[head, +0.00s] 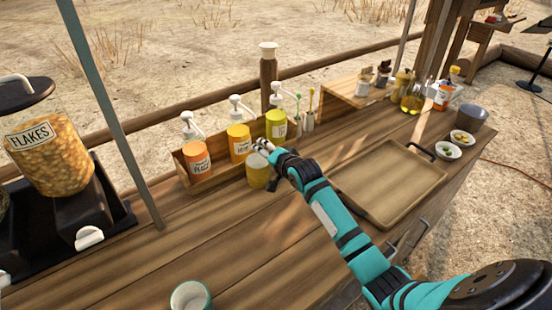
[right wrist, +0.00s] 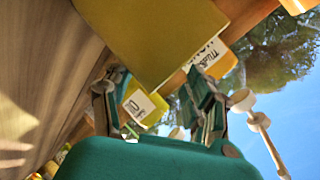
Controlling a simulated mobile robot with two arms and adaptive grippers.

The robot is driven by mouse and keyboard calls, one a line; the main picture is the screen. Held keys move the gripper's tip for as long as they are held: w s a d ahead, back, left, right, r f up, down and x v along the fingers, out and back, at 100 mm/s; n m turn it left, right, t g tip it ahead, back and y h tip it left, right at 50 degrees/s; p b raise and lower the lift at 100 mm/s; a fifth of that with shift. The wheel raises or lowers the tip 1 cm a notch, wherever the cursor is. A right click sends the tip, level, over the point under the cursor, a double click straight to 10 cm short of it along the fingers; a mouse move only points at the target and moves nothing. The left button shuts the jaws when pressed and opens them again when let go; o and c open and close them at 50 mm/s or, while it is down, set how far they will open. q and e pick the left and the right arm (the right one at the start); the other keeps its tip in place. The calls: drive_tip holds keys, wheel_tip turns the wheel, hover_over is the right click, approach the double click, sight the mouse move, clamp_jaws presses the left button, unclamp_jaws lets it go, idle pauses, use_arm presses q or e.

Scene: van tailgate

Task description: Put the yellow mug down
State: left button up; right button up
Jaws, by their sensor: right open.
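The yellow mug (head: 258,172) stands upright on the wooden counter (head: 235,235), in front of the sauce rack. My right gripper (head: 269,164) is at the mug's right side in the head view, with its jaws open. In the right wrist view, the mug (right wrist: 150,35) fills the upper middle, just past the open fingers (right wrist: 155,88). I cannot tell whether a finger still touches it. My left gripper is not in view.
A wooden rack (head: 187,175) with orange, yellow and green pump bottles stands close behind the mug. A wooden tray (head: 390,183) lies to the right. A pale teal cup (head: 190,297) is at the front. The counter between is clear.

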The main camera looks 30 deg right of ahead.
drive_tip(key=v, duration=0.9)
drive_tip(key=shift+s+r, duration=0.2)
drive_tip(key=shift+s, duration=0.15)
